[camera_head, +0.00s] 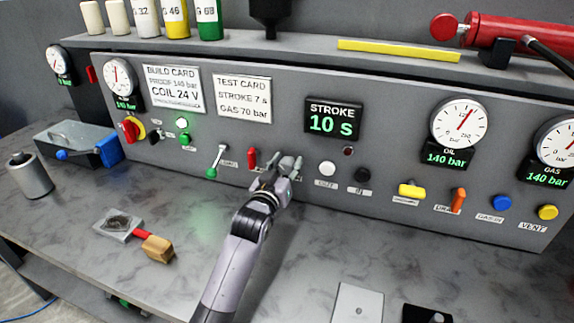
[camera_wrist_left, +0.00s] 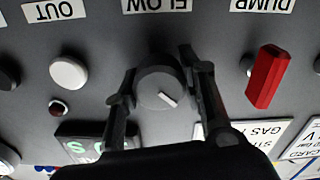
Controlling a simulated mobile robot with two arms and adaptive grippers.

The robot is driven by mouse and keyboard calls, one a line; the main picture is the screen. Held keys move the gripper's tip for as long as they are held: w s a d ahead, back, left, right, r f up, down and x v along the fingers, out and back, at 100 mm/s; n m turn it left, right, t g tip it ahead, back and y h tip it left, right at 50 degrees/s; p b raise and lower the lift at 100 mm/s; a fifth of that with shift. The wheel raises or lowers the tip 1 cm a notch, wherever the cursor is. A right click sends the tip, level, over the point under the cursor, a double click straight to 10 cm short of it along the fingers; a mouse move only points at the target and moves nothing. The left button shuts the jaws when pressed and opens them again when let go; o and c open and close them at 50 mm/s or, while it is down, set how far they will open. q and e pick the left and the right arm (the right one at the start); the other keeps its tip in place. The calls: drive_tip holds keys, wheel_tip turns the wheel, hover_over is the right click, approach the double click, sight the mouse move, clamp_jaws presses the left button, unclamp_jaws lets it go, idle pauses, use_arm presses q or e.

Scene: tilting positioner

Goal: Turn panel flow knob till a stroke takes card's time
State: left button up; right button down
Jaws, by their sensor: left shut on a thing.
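The flow knob (camera_wrist_left: 160,88) is a round grey knob with a pale pointer line, under the FLOW label in the left wrist view. My left gripper (camera_wrist_left: 162,85) has one finger on each side of it and is shut on it. In the head view my left gripper (camera_head: 277,172) reaches the panel there and hides most of the knob. The stroke display (camera_head: 333,121) reads 10 s. The test card (camera_head: 243,98) reads STROKE 7 s and GAS 70 bar. My right gripper is not in view.
A red dump knob (camera_wrist_left: 267,78) stands beside the flow knob, and a white out button (camera_wrist_left: 68,73) on the other side. The oil gauge (camera_head: 459,124) reads 140 bar.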

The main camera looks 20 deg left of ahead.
use_arm(q)
drive_tip(key=shift+m, duration=0.3)
drive_tip(key=shift+r+m+p, duration=0.15)
drive_tip(key=shift+m+p, duration=0.7)
drive_tip(key=shift+m, duration=0.05)
drive_tip(key=m+p, duration=0.1)
drive_tip(key=m, duration=0.2)
drive_tip(key=shift+d+m, duration=0.1)
drive_tip(key=shift+m, duration=0.2)
drive_tip(key=m+p, duration=0.1)
drive_tip(key=m, duration=0.2)
drive_tip(key=shift+m, duration=0.3)
drive_tip(key=shift+d+m+p, duration=0.1)
drive_tip(key=shift+m+p, duration=0.4)
drive_tip(key=shift+m, duration=1.1)
drive_tip(key=o, duration=1.1)
drive_tip(key=shift+f, duration=0.2)
drive_tip(key=shift+o, duration=0.3)
